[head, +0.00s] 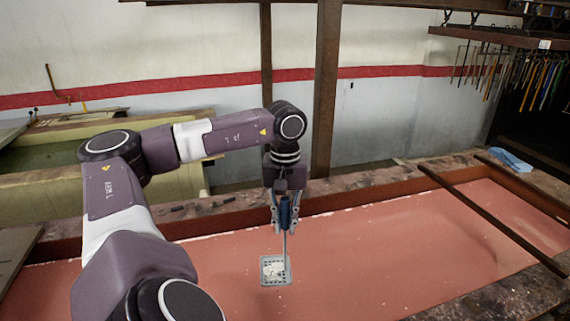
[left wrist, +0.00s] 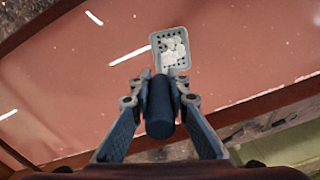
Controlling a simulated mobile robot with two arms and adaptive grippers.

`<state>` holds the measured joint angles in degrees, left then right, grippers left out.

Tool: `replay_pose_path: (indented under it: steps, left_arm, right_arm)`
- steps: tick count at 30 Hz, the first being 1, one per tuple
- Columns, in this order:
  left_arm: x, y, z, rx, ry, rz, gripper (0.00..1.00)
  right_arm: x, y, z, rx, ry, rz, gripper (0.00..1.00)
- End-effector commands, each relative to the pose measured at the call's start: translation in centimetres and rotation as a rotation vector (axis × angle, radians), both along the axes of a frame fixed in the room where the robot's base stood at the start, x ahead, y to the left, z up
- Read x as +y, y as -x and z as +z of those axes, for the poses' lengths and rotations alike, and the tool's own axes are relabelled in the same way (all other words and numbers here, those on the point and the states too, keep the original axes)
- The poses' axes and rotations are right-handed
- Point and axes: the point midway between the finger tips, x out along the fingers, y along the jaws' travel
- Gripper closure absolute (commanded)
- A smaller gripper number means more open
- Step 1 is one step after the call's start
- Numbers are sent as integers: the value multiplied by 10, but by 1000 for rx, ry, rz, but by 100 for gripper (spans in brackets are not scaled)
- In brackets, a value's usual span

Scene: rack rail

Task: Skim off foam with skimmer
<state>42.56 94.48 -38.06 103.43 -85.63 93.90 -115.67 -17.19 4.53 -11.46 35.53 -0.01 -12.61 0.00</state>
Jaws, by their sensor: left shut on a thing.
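My left gripper (head: 285,207) is shut on the dark blue handle of the skimmer (head: 275,270) and holds it upright over the tank. The skimmer's grey, perforated square head hangs low at the reddish liquid (head: 400,245); I cannot tell whether it touches the surface. White foam (left wrist: 174,50) lies on the skimmer head in the left wrist view. The handle (left wrist: 160,108) sits between both fingers there. Small white foam flecks and streaks (left wrist: 131,55) show on the liquid. My right gripper is not in view.
The tank has a rusty, stained rim (head: 375,185). A dark bar (head: 490,220) crosses the tank at the right. A blue cloth (head: 510,159) lies on the far rim. A greenish tank (head: 50,165) stands at the back left, and tools hang at the upper right. A brown post (head: 326,90) stands behind my left arm.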

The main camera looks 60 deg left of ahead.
Motion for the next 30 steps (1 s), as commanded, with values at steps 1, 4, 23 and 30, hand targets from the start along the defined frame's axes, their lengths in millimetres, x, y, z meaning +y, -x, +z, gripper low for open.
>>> replay_pose_path:
  steps: [1,4,23,30]
  left_arm:
    - [0,0,0,-1,0,0,100]
    - [0,0,0,-1,0,0,100]
    - [-48,14,0,-1,-1,-3,100]
    - [-83,24,0,-1,0,-5,100]
  right_arm:
    - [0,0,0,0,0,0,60]
    - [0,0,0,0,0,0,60]
    - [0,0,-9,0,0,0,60]
    - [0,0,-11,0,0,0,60]
